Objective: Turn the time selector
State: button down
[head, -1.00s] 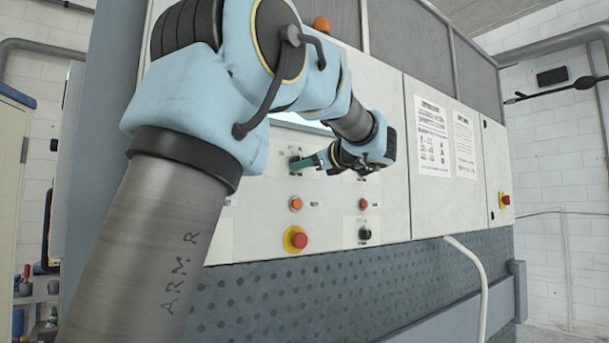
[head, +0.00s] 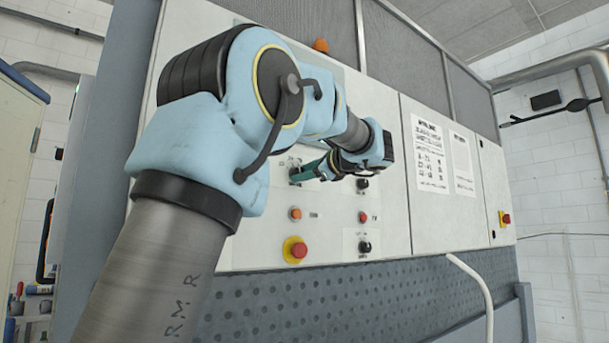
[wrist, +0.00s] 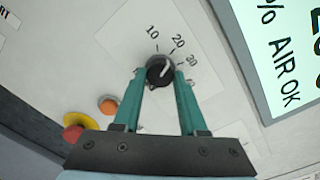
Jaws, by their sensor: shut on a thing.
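The time selector (wrist: 159,71) is a round black knob with a white pointer line on the pale panel. Numbers 10, 20 and 30 are printed around its upper side, and the line points to the upper right, roughly between 20 and 30. My gripper (wrist: 160,76) has its two green fingers on either side of the knob and is shut on it. In the head view my gripper (head: 302,174) reaches the panel from the right, and its tips partly cover the selector (head: 294,172).
Below the selector are an orange button (head: 295,214) and a red emergency stop (head: 296,250) on yellow. To the right are a black knob (head: 363,184), a red button (head: 363,217) and another black knob (head: 364,247). A screen (wrist: 285,50) is close by in the wrist view.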

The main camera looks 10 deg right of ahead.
jog(key=shift+c, duration=2.2)
grip_release()
jog(key=b+v, duration=0.2)
jog(key=v, duration=0.8)
jog(key=shift+s+d, duration=0.15)
jog(key=shift+s, duration=0.2)
jog(key=shift+f, duration=0.1)
